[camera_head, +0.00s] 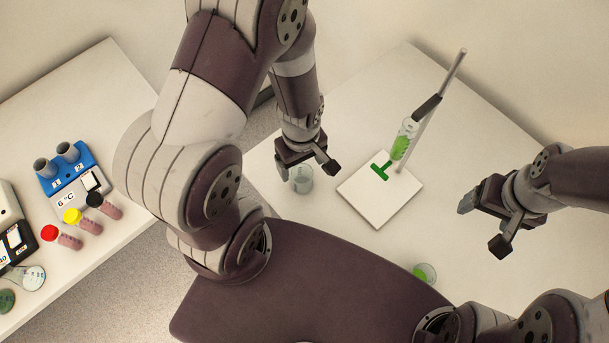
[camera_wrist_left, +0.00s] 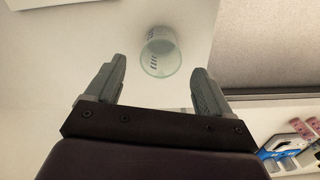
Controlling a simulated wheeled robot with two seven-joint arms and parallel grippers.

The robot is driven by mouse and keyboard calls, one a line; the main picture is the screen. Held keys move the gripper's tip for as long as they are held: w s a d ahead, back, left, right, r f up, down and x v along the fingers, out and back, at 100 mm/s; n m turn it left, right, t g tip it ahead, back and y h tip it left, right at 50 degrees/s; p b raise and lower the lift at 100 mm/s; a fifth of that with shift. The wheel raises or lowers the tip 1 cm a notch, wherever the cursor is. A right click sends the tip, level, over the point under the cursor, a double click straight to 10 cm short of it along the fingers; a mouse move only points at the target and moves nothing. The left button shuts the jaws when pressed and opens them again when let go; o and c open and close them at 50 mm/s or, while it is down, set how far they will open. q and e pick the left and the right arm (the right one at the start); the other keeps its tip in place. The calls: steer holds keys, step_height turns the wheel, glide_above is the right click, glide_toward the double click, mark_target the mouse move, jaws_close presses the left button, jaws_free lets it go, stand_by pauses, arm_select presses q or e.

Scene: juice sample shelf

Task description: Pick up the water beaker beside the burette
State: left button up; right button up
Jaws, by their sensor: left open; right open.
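The water beaker (camera_head: 304,181) is a small clear glass on the white table, left of the burette stand. My left gripper (camera_head: 309,170) is open just above and beside it in the head view. In the left wrist view the beaker (camera_wrist_left: 160,55) stands beyond the tips of the open fingers (camera_wrist_left: 158,75), roughly centred between them, with nothing held. The burette (camera_head: 403,138), holding green liquid, is clamped on a stand with a white base (camera_head: 366,206). My right gripper (camera_head: 482,223) is open and empty at the right, away from the beaker.
A second beaker with green liquid (camera_head: 425,273) stands near the front, partly hidden by my body. On the left table are a blue device (camera_head: 68,168), several capped tubes (camera_head: 72,216) and flasks (camera_head: 28,278). The table between the stand and my right gripper is clear.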

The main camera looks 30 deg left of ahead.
mark_target(301, 173)
arm_select(q)
steer(key=f, duration=0.6)
steer(key=shift+s+f, duration=0.25)
steer(key=shift+f, duration=0.1)
steer(key=shift+w+d+f, duration=0.1)
steer(key=shift+f, duration=0.2)
steer(key=c, duration=1.1)
